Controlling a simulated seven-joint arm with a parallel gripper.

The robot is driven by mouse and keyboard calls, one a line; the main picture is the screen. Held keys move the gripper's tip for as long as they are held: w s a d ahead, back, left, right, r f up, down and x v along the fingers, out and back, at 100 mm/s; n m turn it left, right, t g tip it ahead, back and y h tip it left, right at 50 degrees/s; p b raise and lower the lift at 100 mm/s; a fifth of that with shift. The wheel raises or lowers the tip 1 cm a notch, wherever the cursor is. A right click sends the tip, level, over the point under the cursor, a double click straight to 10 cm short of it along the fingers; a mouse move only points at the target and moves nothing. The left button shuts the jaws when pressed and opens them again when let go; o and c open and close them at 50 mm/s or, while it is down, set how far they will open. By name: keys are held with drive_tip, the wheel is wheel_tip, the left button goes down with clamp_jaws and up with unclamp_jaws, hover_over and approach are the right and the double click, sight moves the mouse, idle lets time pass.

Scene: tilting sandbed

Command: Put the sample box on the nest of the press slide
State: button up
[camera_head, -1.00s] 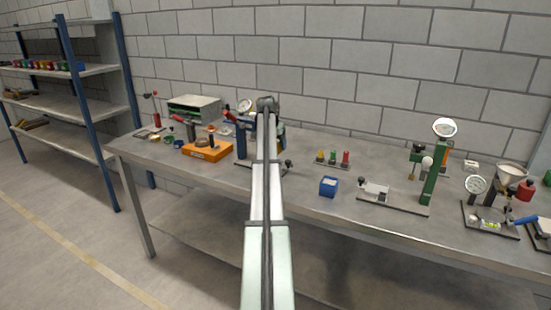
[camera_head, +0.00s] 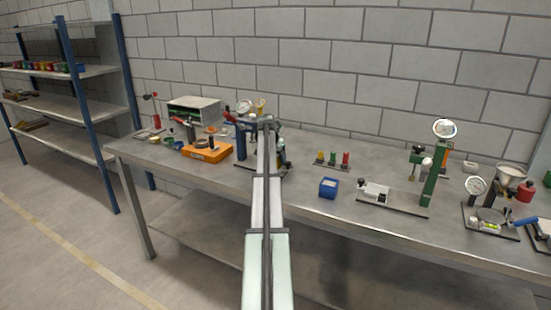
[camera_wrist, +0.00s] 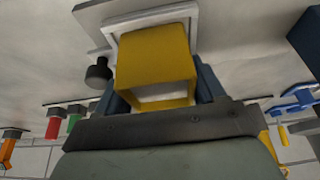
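The sample box is a yellow box (camera_wrist: 155,65) with a pale inside, large in the middle of the wrist view. My gripper (camera_wrist: 161,88) has one blue-grey finger on each side of it, seemingly touching, so it looks shut on the box. The box is over the pale square nest (camera_wrist: 112,42) of a press slide with a black knob (camera_wrist: 98,73). I cannot tell whether it rests on the nest. The blue press (camera_head: 241,140) stands at the left in the head view; my arm hides most of its slide and the box there.
An orange base (camera_head: 208,151) lies left of the blue press. Red, green and yellow posts (camera_head: 333,159) and a blue bin (camera_head: 328,187) stand to the right. A green press (camera_head: 435,170) with its own slide is further right.

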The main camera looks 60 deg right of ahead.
drive_tip(key=shift+o, duration=0.7)
drive_tip(key=shift+r, duration=0.2)
drive_tip(key=v, duration=1.2)
